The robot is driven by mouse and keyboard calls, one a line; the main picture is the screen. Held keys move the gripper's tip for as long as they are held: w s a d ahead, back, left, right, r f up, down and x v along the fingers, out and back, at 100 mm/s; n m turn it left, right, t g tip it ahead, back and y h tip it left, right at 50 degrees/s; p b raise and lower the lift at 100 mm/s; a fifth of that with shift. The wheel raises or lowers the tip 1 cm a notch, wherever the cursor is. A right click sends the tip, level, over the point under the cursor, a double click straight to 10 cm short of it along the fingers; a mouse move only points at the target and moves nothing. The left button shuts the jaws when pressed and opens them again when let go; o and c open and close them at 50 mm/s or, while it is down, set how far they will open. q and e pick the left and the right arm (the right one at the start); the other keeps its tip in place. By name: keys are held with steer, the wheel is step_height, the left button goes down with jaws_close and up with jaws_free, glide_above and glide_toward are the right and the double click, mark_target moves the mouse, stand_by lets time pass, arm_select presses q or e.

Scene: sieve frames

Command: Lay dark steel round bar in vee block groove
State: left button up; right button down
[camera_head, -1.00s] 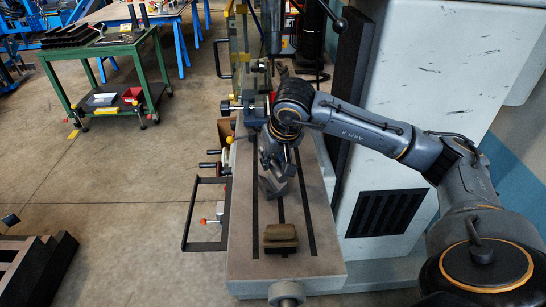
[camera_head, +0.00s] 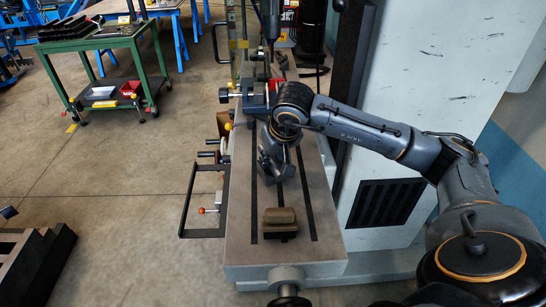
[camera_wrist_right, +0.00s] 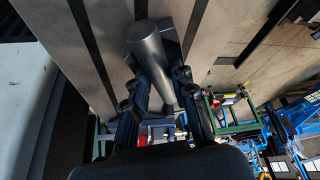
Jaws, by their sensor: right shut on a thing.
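My right gripper (camera_head: 278,156) is low over the middle of the machine table (camera_head: 238,215). In the right wrist view its fingers (camera_wrist_right: 162,98) are shut on the dark steel round bar (camera_wrist_right: 150,58), which points out between them. A dark grey angular block (camera_wrist_right: 176,47), which looks like the vee block, shows behind and beside the bar near its far end. I cannot tell whether the bar touches the groove. In the head view the gripper hides most of the bar. My left gripper is not in view.
Dark slots run along the table. A vise-like fixture (camera_head: 252,98) stands behind the gripper. A pale machine column (camera_head: 425,100) is to the right, and a green cart (camera_head: 105,42) far left.

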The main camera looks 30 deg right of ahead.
steer(key=c, duration=1)
jaws_free()
steer(key=shift+s+a+f, duration=0.2)
steer(key=shift+s+f, duration=0.1)
steer(key=shift+f, duration=0.4)
steer(key=shift+w+f, duration=0.1)
steer(key=shift+w, duration=0.1)
steer(key=shift+d, duration=0.1)
steer(key=shift+s+g, duration=0.1)
steer(key=shift+g, duration=0.2)
steer(key=v, duration=1.2)
steer(key=shift+r, duration=0.3)
